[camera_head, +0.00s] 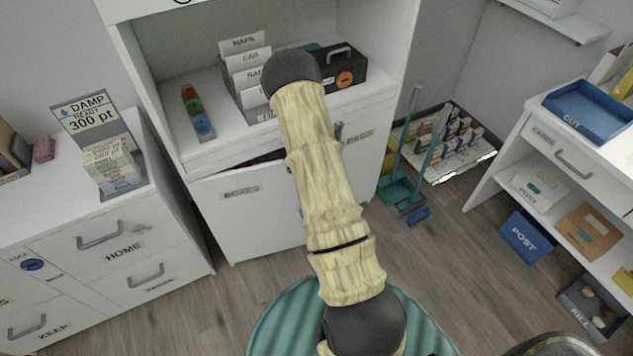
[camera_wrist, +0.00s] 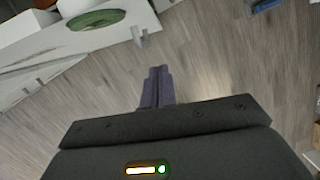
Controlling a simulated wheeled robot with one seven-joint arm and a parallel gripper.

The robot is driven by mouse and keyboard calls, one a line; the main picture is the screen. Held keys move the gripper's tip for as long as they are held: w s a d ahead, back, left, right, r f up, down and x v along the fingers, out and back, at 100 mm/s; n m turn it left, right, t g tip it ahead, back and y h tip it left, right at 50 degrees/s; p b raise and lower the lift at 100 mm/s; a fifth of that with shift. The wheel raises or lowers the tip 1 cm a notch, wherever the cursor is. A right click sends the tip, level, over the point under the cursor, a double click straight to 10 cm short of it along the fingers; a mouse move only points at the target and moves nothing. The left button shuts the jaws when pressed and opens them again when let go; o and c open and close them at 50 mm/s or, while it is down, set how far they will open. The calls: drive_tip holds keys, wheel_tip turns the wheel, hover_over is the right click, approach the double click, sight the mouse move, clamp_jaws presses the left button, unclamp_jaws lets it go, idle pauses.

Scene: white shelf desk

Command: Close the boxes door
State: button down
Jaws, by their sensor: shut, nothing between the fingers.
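The boxes door (camera_head: 245,205) is a white cabinet door with a label reading BOXES, low in the white shelf unit. It stands ajar, with a dark gap showing above its top edge. My arm crosses in front of its right side and hides part of it. My gripper is hidden in the head view. In the wrist view my gripper (camera_wrist: 157,85) is shut and empty, with floor behind its fingertips. A white panel with a small grey handle (camera_wrist: 140,37) lies beyond the fingertips, apart from them; I cannot tell for sure that it is the boxes door.
The bags door (camera_head: 362,155) is right of my arm. A teal dustpan set (camera_head: 400,190) stands on the floor to the right. A drawer cabinet (camera_head: 110,255) stands at the left and a white desk (camera_head: 560,150) at the right. The floor (camera_head: 450,255) between is mostly clear.

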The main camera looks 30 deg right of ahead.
drive_tip(key=p+v, duration=0.1)
drive_tip(key=v, duration=0.6)
drive_tip(key=shift+w+f, duration=0.1)
drive_tip(key=s+a+r+m+t+h, duration=0.1)
drive_tip(key=a+r+m, duration=0.3)
drive_tip(key=r+m, duration=0.4)
drive_tip(key=s+a+r+m+t, duration=0.1)
drive_tip(key=s+a+r+m, duration=0.1)
drive_tip(key=a+r+m, duration=0.45)
drive_tip(key=s+a+r+m+g+y, duration=0.1)
drive_tip(key=s+a+r+m, duration=0.2)
drive_tip(key=s+a+m, duration=0.2)
drive_tip(key=s+a+r+m+g, duration=0.1)
drive_tip(key=s+a+r+m, duration=0.3)
drive_tip(key=s+m, duration=0.4)
drive_tip(key=a+m, duration=0.1)
drive_tip(key=m, duration=0.4)
drive_tip(key=shift+s+a+y, duration=0.2)
drive_tip(key=shift+s+y, duration=0.15)
drive_tip(key=shift+y, duration=0.05)
